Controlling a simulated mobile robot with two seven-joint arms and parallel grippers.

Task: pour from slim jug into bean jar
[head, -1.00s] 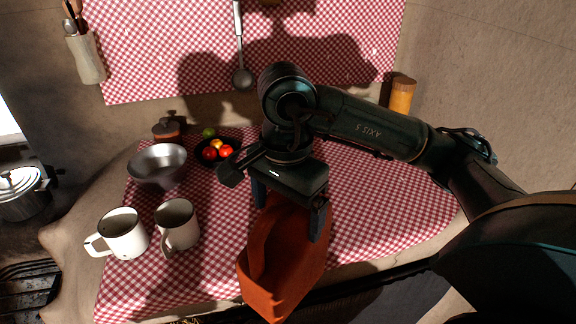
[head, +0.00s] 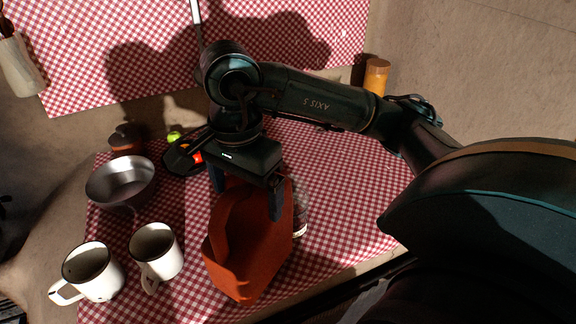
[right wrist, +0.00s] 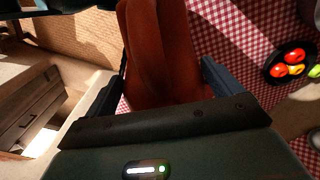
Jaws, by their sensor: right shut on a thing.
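The slim jug (head: 240,255) is orange-red clay with a long handle. My right gripper (head: 247,200) is shut on it and holds it over the front part of the table, in front of the jar. The jug looks tilted; its contents cannot be seen. In the right wrist view the jug (right wrist: 160,45) stands between the fingers of my right gripper (right wrist: 160,78). A clear glass jar (head: 300,218), likely the bean jar, shows just right of the jug. Most of it is hidden by the jug and gripper. My left gripper is not in view.
Behind are a lidded brown pot (head: 125,138) and a dark plate of vegetables (head: 183,157). An orange-brown container (head: 376,75) stands at the back right.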

